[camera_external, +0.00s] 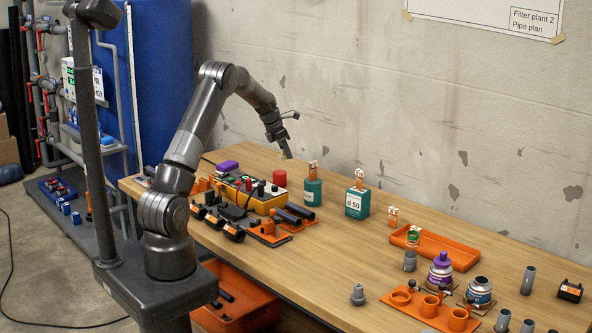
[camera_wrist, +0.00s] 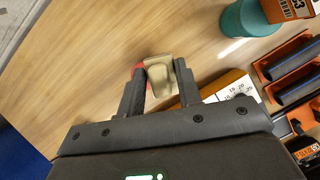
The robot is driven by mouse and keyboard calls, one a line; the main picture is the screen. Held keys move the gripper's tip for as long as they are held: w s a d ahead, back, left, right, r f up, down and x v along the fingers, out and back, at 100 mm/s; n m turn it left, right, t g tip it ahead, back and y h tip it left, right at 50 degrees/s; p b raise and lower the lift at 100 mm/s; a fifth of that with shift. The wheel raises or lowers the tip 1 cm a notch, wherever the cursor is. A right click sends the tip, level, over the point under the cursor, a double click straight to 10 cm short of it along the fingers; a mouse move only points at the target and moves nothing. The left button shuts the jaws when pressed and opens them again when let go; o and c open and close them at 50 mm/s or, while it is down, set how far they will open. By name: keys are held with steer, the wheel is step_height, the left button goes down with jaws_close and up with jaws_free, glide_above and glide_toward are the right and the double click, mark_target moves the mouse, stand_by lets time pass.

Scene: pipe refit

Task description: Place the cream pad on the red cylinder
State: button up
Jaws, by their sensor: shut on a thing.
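My gripper (camera_external: 286,152) is shut on the cream pad (camera_wrist: 159,73), which sits between the two fingertips in the wrist view. In the external view the pad is too small to make out clearly. In the wrist view only a red sliver (camera_wrist: 139,69) shows beside the pad, next to the left finger; the rest is hidden. The pad appears held above the table, and I cannot tell its exact height over the cylinder.
Dark pipes (camera_external: 295,212) lie in front.

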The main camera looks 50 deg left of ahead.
glide_above(283, 171)
steer(key=s, duration=0.2)
steer(key=f, duration=0.2)
steer(key=shift+w+a+f, duration=0.15)
steer(key=shift+w+f, duration=0.1)
steer(key=shift+f, duration=2.05)
steer(key=shift+f, duration=0.15)
steer(key=o, duration=0.9)
steer(key=shift+o, duration=0.2)
steer(key=v, duration=1.2)
